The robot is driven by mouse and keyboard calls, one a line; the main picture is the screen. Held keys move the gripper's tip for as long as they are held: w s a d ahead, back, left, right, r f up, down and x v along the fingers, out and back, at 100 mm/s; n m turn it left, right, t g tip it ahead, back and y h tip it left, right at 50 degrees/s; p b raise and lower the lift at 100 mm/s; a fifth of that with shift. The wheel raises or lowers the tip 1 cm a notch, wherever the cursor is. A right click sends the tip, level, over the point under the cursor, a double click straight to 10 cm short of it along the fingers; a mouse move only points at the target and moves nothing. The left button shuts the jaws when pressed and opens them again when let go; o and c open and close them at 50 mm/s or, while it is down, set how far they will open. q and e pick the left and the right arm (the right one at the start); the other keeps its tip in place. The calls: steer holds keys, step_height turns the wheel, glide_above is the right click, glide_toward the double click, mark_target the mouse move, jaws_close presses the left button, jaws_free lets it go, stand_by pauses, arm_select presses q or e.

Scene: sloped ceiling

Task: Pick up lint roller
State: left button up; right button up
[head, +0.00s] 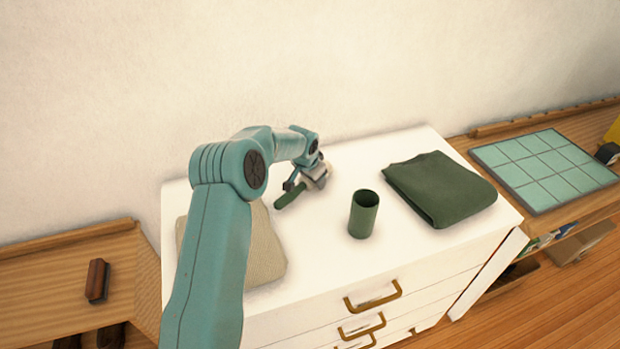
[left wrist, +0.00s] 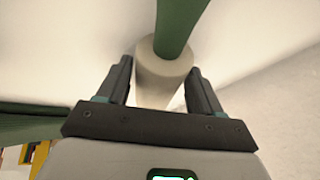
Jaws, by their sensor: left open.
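The lint roller has a green handle (head: 292,193) and a pale roll, and lies on the white dresser top near the wall. In the head view my left gripper (head: 306,183) is over it and hides part of the roll. In the left wrist view the pale roll (left wrist: 164,70) and green handle (left wrist: 180,22) show up close. My left gripper (left wrist: 160,78) is open there, with one finger on each side of the roll. I cannot tell whether the fingers touch it. My right gripper is in neither view.
On the white dresser (head: 330,250) stand a green cup (head: 363,215), a folded dark green cloth (head: 438,188) and a beige cloth (head: 262,250) partly behind my arm. A brush (head: 97,281) lies on the left wooden surface. A tiled green panel (head: 545,168) lies at right.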

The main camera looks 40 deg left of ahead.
arm_select(q)
steer(key=shift+s+d+r, duration=0.1)
steer(key=shift+d+r, duration=0.05)
steer(key=shift+d, duration=0.05)
steer(key=shift+c, duration=0.3)
steer(key=shift+a, duration=0.15)
steer(key=c, duration=0.8)
steer(key=shift+c, duration=0.5)
steer(key=shift+r, duration=0.5)
step_height(320, 180, up, 8)
steer(key=shift+r+b, duration=0.1)
steer(key=shift+b, duration=0.75)
step_height(320, 180, up, 11)
steer(key=shift+p, duration=0.4)
